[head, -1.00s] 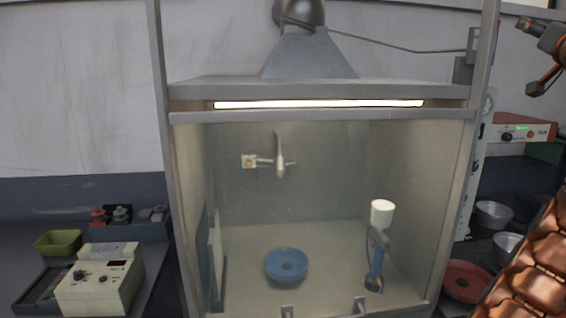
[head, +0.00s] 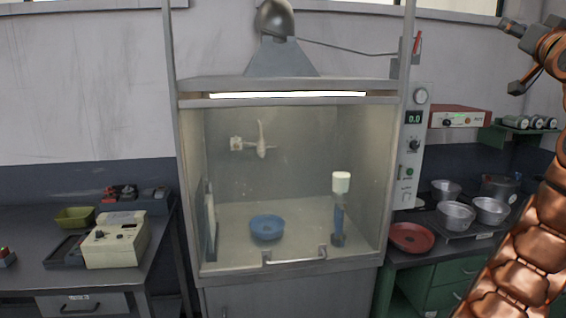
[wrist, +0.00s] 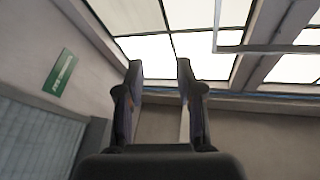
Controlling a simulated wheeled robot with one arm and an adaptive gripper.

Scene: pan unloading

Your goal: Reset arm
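My gripper (wrist: 159,72) shows in the wrist view with its two fingers apart and nothing between them. It points up toward the ceiling windows, away from any work surface. In the head view my orange arm rises along the right edge, and the gripper end is small at the upper right (head: 511,56). A blue bowl-like pan (head: 266,228) sits on the floor of the fume hood, clear of the arm.
The fume hood (head: 290,101) stands in the middle, with a white-topped blue stand (head: 339,215) inside. The right bench holds a red pan (head: 411,237) and several metal pots (head: 456,216). The left bench holds a beige device (head: 115,241) and a green tray (head: 75,217).

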